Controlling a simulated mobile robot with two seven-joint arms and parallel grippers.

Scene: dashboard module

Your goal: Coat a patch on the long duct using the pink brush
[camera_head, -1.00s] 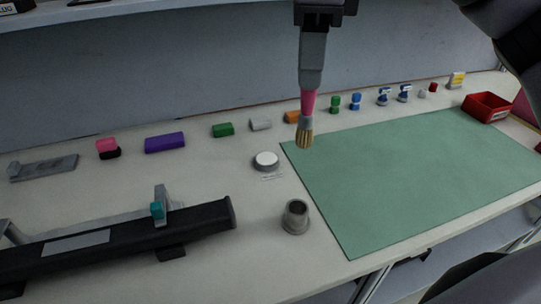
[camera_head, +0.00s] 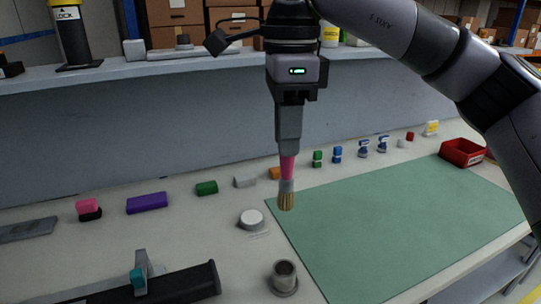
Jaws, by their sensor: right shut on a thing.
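The pink brush (camera_head: 287,168) hangs bristles down from my right gripper (camera_head: 288,145), which is shut on its handle. Its tan bristles point down and appear above the table near the left edge of the green mat. The long black duct (camera_head: 185,284) lies at the bottom left, partly cut off by the picture's edge. A grey clamp with a teal knob (camera_head: 137,278) stands at the duct. The grey patch seen on the duct earlier is out of the picture now. My left gripper is not in view.
A grey cup-like holder (camera_head: 284,277) and a white round disc (camera_head: 252,218) stand left of the green mat (camera_head: 380,225). Small coloured blocks line the back, among them a purple block (camera_head: 147,203). A red bin (camera_head: 462,153) is at right. The mat is clear.

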